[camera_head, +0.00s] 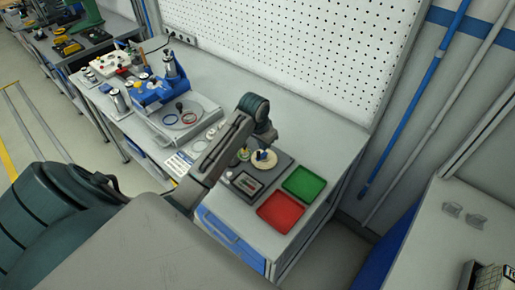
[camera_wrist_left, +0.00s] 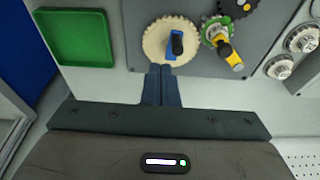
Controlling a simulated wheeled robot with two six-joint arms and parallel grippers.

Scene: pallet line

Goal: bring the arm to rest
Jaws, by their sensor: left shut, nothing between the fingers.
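My left arm comes in from the left in the head view and bends down over the workbench. My left gripper (camera_wrist_left: 160,72) is shut and empty, its fingertips together by the edge of a beige toothed wheel (camera_wrist_left: 152,40). I cannot tell whether they touch it. A blue piece with a black knob (camera_wrist_left: 172,45) sits on the wheel. The wheel also shows in the head view (camera_head: 264,160), just below my wrist. My right gripper is in neither view.
A green tray (camera_head: 304,183) and a red tray (camera_head: 281,212) lie right of the grey fixture plate (camera_head: 238,176). A smaller green wheel (camera_wrist_left: 214,30) with a yellow-handled part is beside the beige one. A blue machine (camera_head: 160,92) stands farther left. A white pegboard (camera_head: 290,50) rises behind the bench.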

